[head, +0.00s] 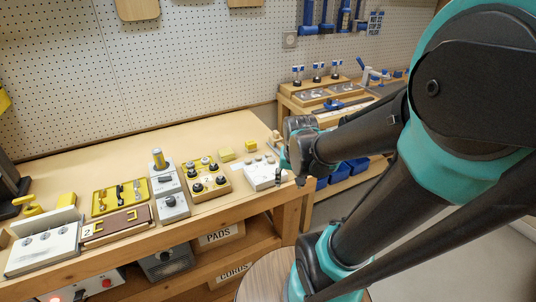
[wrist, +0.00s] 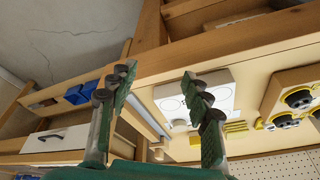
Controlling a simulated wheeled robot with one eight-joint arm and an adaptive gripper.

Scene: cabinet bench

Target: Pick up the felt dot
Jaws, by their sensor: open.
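I cannot make out a felt dot for certain in either view. A white block (head: 264,173) with small round grey marks sits near the bench's right end. It also shows in the wrist view (wrist: 222,84), with round outlines on its face, partly hidden by a finger. I cannot tell whether any of these marks is the felt dot. My gripper (head: 288,174) is by the bench's right end, close to the white block's right side. In the wrist view my gripper (wrist: 158,78) has its two green fingers spread, with nothing between the tips.
Left of the white block are a yellow-and-wood knob panel (head: 207,181), grey switch boxes (head: 172,206) and a yellow tray (head: 121,196). Small yellow blocks (head: 226,155) lie behind. A second bench (head: 320,100) stands at the back right. The bench's front strip is clear.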

